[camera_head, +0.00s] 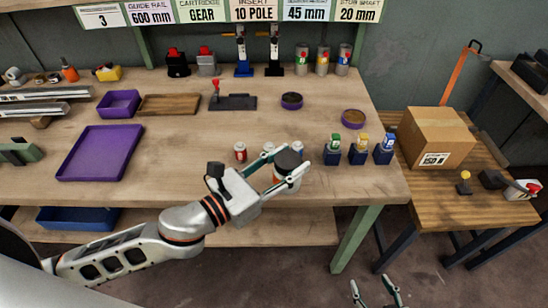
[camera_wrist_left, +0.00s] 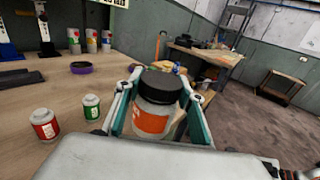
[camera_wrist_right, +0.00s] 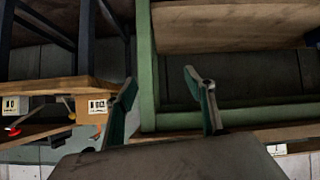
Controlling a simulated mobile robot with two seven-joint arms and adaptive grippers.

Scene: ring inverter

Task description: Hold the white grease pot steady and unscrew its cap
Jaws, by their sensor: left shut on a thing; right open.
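The white grease pot (camera_head: 285,183) has an orange label and a black cap (camera_head: 289,160). It stands upright near the front edge of the workbench; I cannot tell whether its base touches the top. My left gripper (camera_head: 282,172) is shut around its sides. In the left wrist view the pot (camera_wrist_left: 152,122) sits between the fingers, its black cap (camera_wrist_left: 160,86) clear above them and seated on the pot. My right gripper (camera_head: 376,292) is open and empty, low in front of the bench. Its spread fingers (camera_wrist_right: 165,103) show in the right wrist view, with nothing between them.
Small jars with red (camera_head: 240,152) and green (camera_wrist_left: 91,107) labels stand left of the pot. Several bottles in blue holders (camera_head: 358,155) stand right of it. A green table leg (camera_head: 357,240) and a lower side table (camera_head: 435,190) are near my right gripper.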

